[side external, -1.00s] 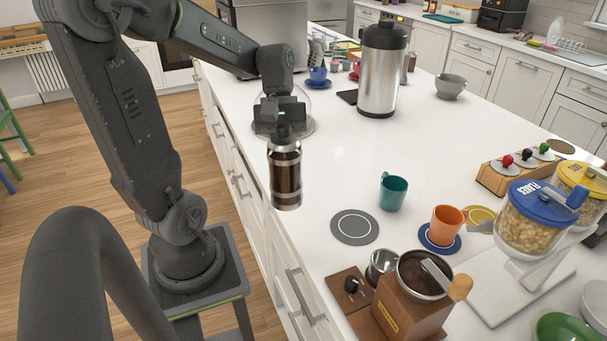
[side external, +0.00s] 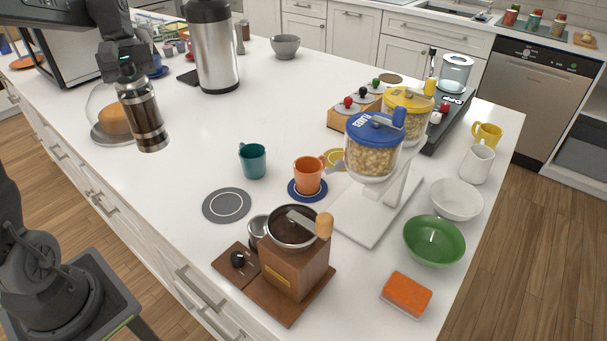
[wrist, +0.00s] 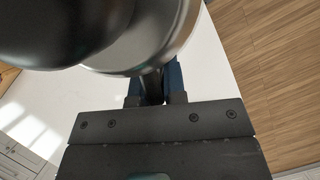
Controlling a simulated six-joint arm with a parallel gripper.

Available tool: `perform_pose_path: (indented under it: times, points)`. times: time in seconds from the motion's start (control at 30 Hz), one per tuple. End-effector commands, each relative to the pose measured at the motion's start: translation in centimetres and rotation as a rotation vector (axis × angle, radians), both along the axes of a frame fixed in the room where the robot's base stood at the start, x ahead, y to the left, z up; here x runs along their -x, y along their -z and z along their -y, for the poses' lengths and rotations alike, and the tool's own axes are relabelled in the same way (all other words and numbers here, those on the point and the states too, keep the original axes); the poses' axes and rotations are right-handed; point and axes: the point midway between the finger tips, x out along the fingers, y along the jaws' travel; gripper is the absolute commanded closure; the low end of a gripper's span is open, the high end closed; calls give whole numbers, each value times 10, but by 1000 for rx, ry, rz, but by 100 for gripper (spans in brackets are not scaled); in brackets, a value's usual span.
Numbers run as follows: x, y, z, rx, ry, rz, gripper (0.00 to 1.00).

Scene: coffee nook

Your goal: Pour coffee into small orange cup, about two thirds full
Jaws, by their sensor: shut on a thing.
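The small orange cup (side external: 308,174) stands upright on a round blue coaster (side external: 293,189) in the side external view. Its inside is too small to read. My gripper (side external: 127,78) is shut on a coffee press (side external: 143,115), a clear cylinder with metal bands and dark contents. I hold it roughly upright, left of the cup and apart from it. In the wrist view, its dark lid and metal rim (wrist: 135,55) fill the top, in front of the blue finger pads (wrist: 155,85). The cup is not in the wrist view.
A teal mug (side external: 252,161) and a grey coaster (side external: 227,206) stand left of the cup. A wooden grinder (side external: 295,268) is in front, a blue-lidded jar (side external: 372,150) to the right. A glass dome (side external: 103,112) is beside the press. The counter between press and teal mug is clear.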

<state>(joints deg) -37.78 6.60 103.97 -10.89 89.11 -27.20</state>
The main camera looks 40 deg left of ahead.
Motion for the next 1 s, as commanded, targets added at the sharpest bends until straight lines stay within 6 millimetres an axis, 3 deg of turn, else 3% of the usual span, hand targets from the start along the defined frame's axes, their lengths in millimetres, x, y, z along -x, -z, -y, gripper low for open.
perform_pose_path:
  times: [0.03, 0.27, 0.47, 0.6, 0.8, 1.0]
  points:
    - [-21, 0, 0, 2, 23, -1, 100]
    - [-105, 6, 11, 1, 103, -3, 100]
    - [-171, 23, 40, 0, 173, -3, 100]
    - [-211, 41, 70, 1, 224, -4, 100]
    - [-245, 67, 107, 1, 266, -3, 100]
    - [-264, 103, 119, 0, 195, -6, 100]
